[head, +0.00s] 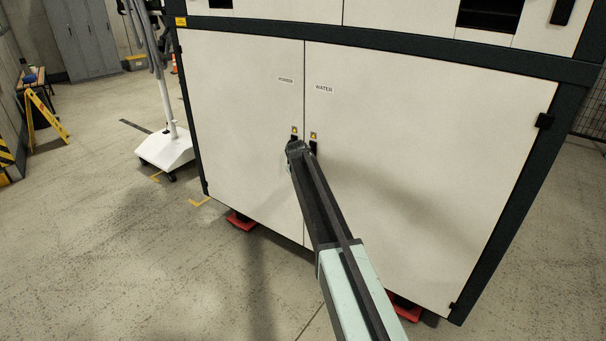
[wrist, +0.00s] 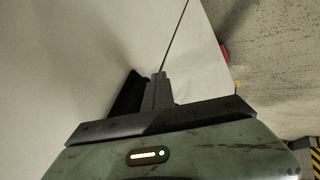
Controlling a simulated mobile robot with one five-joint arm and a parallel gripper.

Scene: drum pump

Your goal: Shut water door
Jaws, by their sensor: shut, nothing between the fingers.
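The water door (head: 430,150) is the wide right-hand lower panel of the white cabinet, labelled WATER, with hinges along its right edge. It looks about level with the power door (head: 240,110) at its left, with a thin dark seam between them. I cannot tell whether a small gap is left. Its black handle (head: 313,148) is near the seam, just right of my gripper. My gripper (head: 296,147) is shut and empty at the seam by the handles, and hides the power door's handle partly. In the wrist view the closed fingers (wrist: 157,88) are close to the panels; contact is unclear.
A white wheeled stand (head: 166,148) is left of the cabinet. Red feet (head: 241,220) show under the cabinet. A yellow folding sign (head: 46,116) stands at far left. The floor in front and to the left is largely clear.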

